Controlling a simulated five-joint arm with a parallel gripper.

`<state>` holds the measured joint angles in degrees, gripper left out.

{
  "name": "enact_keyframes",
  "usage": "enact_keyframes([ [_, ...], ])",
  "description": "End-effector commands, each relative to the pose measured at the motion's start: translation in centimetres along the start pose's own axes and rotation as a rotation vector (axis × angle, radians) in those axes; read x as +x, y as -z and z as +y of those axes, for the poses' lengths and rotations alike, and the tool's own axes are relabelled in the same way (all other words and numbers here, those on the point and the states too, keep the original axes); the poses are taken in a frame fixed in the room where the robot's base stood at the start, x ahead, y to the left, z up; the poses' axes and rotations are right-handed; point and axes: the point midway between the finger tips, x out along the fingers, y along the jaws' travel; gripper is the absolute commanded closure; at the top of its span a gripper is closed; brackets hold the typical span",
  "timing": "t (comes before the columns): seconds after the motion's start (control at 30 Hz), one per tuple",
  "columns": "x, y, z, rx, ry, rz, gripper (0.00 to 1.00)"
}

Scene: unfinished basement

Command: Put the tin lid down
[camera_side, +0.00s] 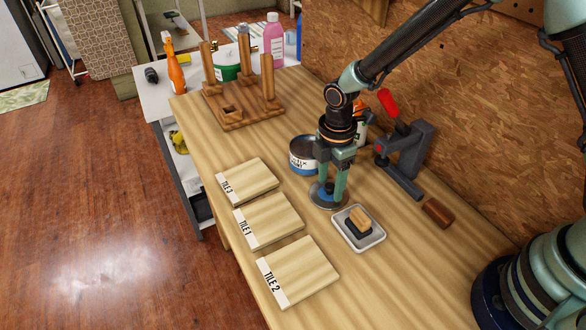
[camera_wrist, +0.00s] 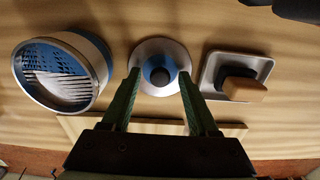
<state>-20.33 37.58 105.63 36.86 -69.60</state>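The tin lid (camera_side: 320,201) is a round metal disc with a blue middle and a dark knob. It appears to lie flat on the bench, and it also shows in the wrist view (camera_wrist: 150,51). My gripper (camera_side: 333,186) is directly over the lid with its fingers pointing down. In the wrist view my gripper (camera_wrist: 159,80) is open, with one finger on each side of the knob and a visible gap to it. The open tin (camera_side: 303,158), silver with a blue-and-white label, stands beside the lid; its inside shows in the wrist view (camera_wrist: 58,72).
A white tray (camera_side: 372,241) holding a wood-and-black block is close to the lid. Pale tiles (camera_side: 303,268) lie along the front edge. A clamp with a red handle (camera_side: 390,102), a brown block (camera_side: 438,213) and a wooden post stand (camera_side: 240,117) are also on the bench.

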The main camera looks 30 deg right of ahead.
Motion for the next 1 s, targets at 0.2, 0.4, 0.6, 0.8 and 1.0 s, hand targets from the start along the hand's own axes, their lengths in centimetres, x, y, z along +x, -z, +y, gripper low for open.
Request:
enact_keyframes([
  [0.2, -0.5, 0.0, 0.1, 0.000, -0.003, 0.001, 0.40],
  [0.4, -3.4, 0.1, 0.1, 0.000, -0.007, 0.003, 0.40],
  [0.6, -7.6, 0.0, 0.1, 0.000, -0.006, 0.002, 0.40],
  [0.8, -10.9, 0.0, 0.1, 0.000, -0.004, 0.002, 0.40],
  [1.0, -12.2, 0.0, 0.0, 0.000, -0.001, 0.001, 0.40],
])
